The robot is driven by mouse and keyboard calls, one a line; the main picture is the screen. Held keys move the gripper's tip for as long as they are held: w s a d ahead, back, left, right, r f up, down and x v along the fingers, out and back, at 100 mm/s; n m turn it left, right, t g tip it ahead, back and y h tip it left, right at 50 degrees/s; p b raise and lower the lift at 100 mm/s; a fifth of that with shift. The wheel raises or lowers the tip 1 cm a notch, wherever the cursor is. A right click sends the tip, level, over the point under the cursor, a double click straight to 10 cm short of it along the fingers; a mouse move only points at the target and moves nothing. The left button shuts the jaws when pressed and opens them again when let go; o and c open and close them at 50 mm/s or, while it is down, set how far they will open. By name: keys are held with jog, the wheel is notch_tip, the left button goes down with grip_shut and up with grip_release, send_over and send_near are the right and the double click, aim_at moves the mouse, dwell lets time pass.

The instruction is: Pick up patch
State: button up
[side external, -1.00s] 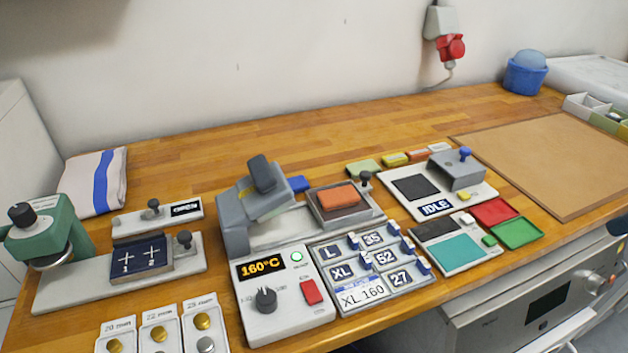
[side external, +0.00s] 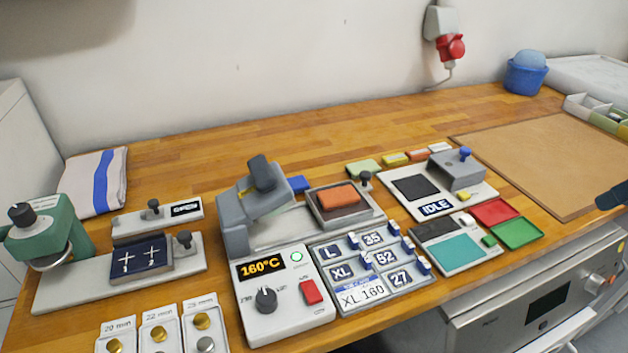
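I cannot tell for sure which piece is the patch. An orange rounded pad (side external: 339,196) lies on the brown plate of the grey heat press. A dark square (side external: 415,188) lies flat on the white unit marked IDLE (side external: 465,204). A navy piece with two white crosses (side external: 141,259) sits on the press base at the left. A dark blue-grey part at the right edge, over the counter front, seems to be the end of my gripper (side external: 613,196). It is cut off by the frame, well right of all these pieces, and its fingers cannot be made out.
The heat press panel (side external: 283,290) reads 160°C. A tray of size tags (side external: 428,283) stands beside it. A teal pad (side external: 459,250) and red (side external: 494,212) and green (side external: 516,233) trays lie near the front edge. A brown mat (side external: 550,150) at the right is bare.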

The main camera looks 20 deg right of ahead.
jog(key=w+a+r+m+g, duration=0.1)
jog(key=w+a+m, duration=0.3)
jog(key=w, duration=0.2)
jog(key=m+g, duration=0.4)
jog(key=m, duration=0.8)
send_over(368, 256)
jog(key=shift+f, duration=8.55)
jog(key=shift+f, duration=0.1)
jog(key=shift+f, duration=2.5)
jog(key=c, duration=0.7)
